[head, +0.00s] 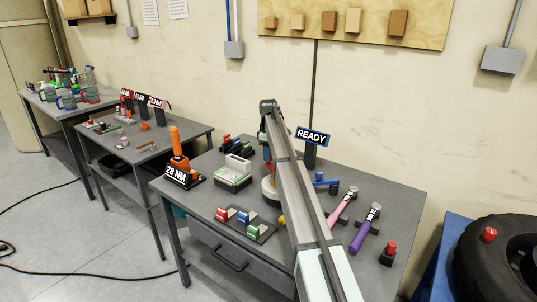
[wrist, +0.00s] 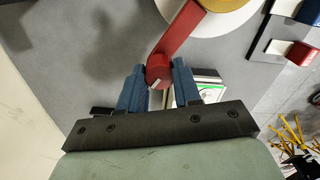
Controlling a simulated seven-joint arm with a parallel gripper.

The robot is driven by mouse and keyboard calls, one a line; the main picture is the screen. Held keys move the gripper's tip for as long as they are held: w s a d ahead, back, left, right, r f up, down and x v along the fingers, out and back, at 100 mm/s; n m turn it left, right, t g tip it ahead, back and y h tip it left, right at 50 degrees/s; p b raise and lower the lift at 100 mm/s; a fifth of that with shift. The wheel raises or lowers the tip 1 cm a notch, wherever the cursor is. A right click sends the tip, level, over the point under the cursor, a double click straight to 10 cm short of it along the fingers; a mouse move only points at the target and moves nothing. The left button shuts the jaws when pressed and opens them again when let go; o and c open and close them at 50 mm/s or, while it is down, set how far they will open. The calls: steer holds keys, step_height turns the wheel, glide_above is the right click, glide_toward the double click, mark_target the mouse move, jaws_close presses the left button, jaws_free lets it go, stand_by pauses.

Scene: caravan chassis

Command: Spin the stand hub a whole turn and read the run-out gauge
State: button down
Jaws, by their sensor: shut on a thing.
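In the wrist view, a red crank arm (wrist: 178,34) runs from the hub (wrist: 218,4), an orange cap on a pale round disc (wrist: 238,18), down to a round red knob (wrist: 158,73). My gripper (wrist: 158,68) has its two blue fingers on either side of this knob and is shut on it. In the head view, my arm hides most of the hub; the edge of its pale round base (head: 269,190) shows at the left of the arm. A sign reading READY (head: 312,137) stands on a dark post behind. I cannot make out a gauge dial.
On the same table (head: 207,158) are an orange-handled tool by a 20 NM sign (head: 177,176), a white-and-green box (head: 233,178), a rack of coloured blocks (head: 245,222), pink (head: 343,207) and purple (head: 365,228) handled tools, and a red button (head: 390,249). A tyre (head: 500,262) is at right.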

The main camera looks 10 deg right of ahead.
steer(key=shift+d, duration=0.15)
steer(key=s+d+m, duration=0.3)
steer(key=d+m, duration=0.1)
steer(key=m, duration=0.2)
steer(key=s+d+m, duration=0.3)
steer(key=d+m, duration=0.2)
steer(key=m, duration=0.2)
steer(key=s+d+m, duration=0.3)
steer(key=d+m, duration=0.1)
steer(key=m, duration=0.2)
steer(key=shift+s+d+m, duration=0.25)
steer(key=shift+d+m, duration=0.05)
steer(key=shift+d, duration=0.1)
steer(key=shift+s+m, duration=1.05)
steer(key=shift+m, duration=0.05)
steer(key=shift+s+a+m, duration=0.1)
steer(key=shift+s+m, duration=0.85)
steer(key=shift+m, duration=0.15)
